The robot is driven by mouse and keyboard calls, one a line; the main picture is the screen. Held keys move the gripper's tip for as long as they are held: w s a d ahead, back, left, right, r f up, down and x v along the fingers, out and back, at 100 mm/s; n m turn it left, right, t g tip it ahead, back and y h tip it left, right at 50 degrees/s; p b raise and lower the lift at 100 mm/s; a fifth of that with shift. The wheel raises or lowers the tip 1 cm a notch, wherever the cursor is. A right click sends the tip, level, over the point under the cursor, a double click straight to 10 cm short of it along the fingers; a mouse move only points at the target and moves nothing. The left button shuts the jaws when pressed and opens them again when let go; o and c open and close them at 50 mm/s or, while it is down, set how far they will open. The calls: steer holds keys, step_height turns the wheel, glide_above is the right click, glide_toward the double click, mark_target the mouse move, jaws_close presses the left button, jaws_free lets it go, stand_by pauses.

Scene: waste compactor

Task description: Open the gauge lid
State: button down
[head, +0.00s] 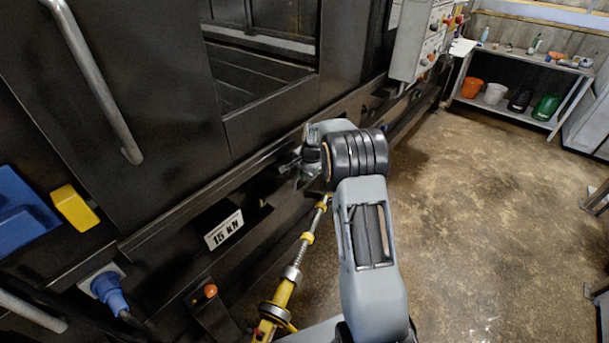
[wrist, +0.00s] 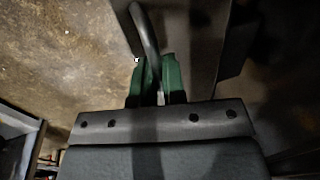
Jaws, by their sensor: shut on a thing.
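My gripper (wrist: 158,66) has two green fingers shut on a grey curved bar (wrist: 146,35) in the wrist view. The bar runs up and away from between the fingers and looks like a handle. In the head view my gripper (head: 292,168) is against the lower front of the dark machine, mostly hidden behind my wrist. I cannot make out the gauge or its lid, and the bar's attachment is too dark to tell.
A yellow rod with metal joints (head: 289,272) slants up close below my wrist. A "15 kN" sign (head: 224,230) and a large door handle (head: 95,80) are on the machine to the left. Open floor (head: 490,210) lies right, with a shelf (head: 515,115) beyond.

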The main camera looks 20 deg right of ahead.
steer(key=shift+w+r, duration=0.1)
steer(key=c, duration=1.2)
jaws_free()
steer(key=shift+a, duration=0.1)
steer(key=shift+c, duration=0.2)
steer(key=b+v, duration=0.2)
steer(key=v, duration=1.1)
steer(key=shift+r, duration=0.35)
